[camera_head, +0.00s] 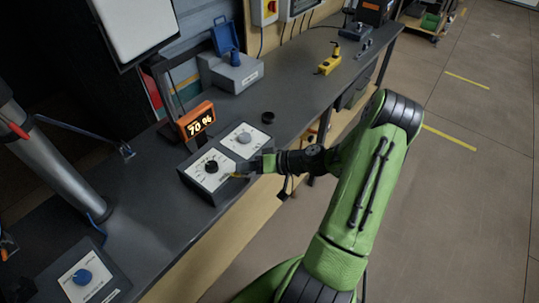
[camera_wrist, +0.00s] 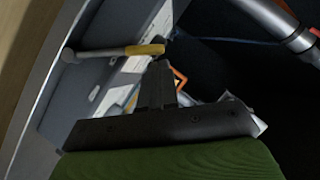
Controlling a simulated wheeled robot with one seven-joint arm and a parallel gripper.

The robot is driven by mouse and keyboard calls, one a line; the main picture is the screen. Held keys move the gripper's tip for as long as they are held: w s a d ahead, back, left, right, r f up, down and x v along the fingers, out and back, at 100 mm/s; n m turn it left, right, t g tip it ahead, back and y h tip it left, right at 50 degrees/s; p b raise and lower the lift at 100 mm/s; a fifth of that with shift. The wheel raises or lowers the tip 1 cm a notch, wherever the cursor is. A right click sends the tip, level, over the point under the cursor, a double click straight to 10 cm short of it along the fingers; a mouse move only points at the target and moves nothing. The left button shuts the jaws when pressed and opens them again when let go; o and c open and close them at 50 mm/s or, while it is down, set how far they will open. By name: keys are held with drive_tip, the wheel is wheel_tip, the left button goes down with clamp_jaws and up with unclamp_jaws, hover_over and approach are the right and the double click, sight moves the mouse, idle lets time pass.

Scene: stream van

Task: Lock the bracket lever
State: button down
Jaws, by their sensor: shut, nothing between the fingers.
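The lever shows in the wrist view as a pale grey arm (camera_wrist: 100,53) with a yellow grip (camera_wrist: 144,49). It lies across the picture from a round pivot at the left, in front of a grey box. In the head view only a small yellow bit (camera_head: 237,176) shows beside my gripper (camera_head: 243,168), at the front edge of the dial box. My gripper's fingers (camera_wrist: 158,72) are shut and empty, with their tips just below the yellow grip's right end. I cannot tell whether they touch it. The bracket itself is not clearly seen.
The dial box (camera_head: 192,176) has a black knob (camera_head: 211,166) and a grey knob (camera_head: 244,138). An orange display (camera_head: 196,121) reading 70 % stands behind it. A blue-knob box (camera_head: 82,277) is at lower left. A yellow tool (camera_head: 328,62) lies farther along the bench.

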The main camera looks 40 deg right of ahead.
drive_tip(key=shift+s+a+f+b, duration=0.15)
drive_tip(key=shift+a+f+b, duration=0.15)
drive_tip(key=shift+a, duration=0.2)
drive_tip(key=shift+r, duration=0.1)
